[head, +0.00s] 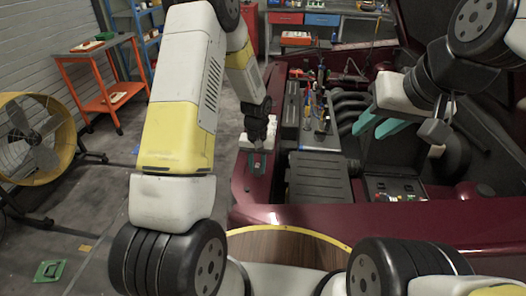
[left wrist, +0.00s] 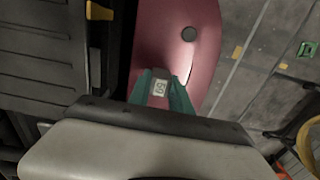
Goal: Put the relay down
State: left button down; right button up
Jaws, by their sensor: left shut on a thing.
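My left gripper (head: 257,165) is over the maroon fender at the left edge of the engine bay. In the left wrist view its teal fingers (left wrist: 161,92) are shut on the relay (left wrist: 159,88), a small block with a pale, dark-marked face. The maroon fender (left wrist: 175,35) lies beyond the fingertips; I cannot tell whether the relay touches it. In the head view the relay is too small to make out. My right gripper (head: 379,123) is over the right part of the engine bay, its teal fingers apart and nothing seen between them.
The engine bay holds a black cover (head: 318,177), hoses and a box with coloured parts (head: 394,188). A yellow fan (head: 30,140) and an orange cart (head: 105,85) stand on the left. A green thing (head: 48,271) lies on the floor. A round wooden top (head: 285,246) is in front.

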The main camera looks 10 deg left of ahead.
aim_at(258, 165)
pick_arm(q)
jog(key=c, duration=1.2)
grip_release()
jog(key=shift+f, duration=0.1)
notch_tip(258, 165, up, 13)
jog(key=s+a+r+t+h, duration=0.1)
jog(key=s+r+t, duration=0.1)
jog(key=s+r, duration=0.45)
jog(key=s+a+r+t, duration=0.1)
jog(key=s+r, duration=0.2)
jog(key=r, duration=0.6)
jog(key=shift+s+a+r+m+t+h, duration=0.15)
jog(key=shift+s+r+t, duration=0.65)
jog(key=shift+s, duration=1.45)
jog(key=shift+s+a+r+m+t+h, duration=0.2)
jog(key=shift+s+r, duration=0.95)
jog(key=shift+s, duration=1.1)
jog(key=shift+s+a+r+n+t+h, duration=0.2)
jog(key=shift+s+r+t, duration=0.6)
jog(key=shift+s, duration=1.45)
jog(key=shift+d+r, duration=0.1)
jog(key=shift+r, duration=0.1)
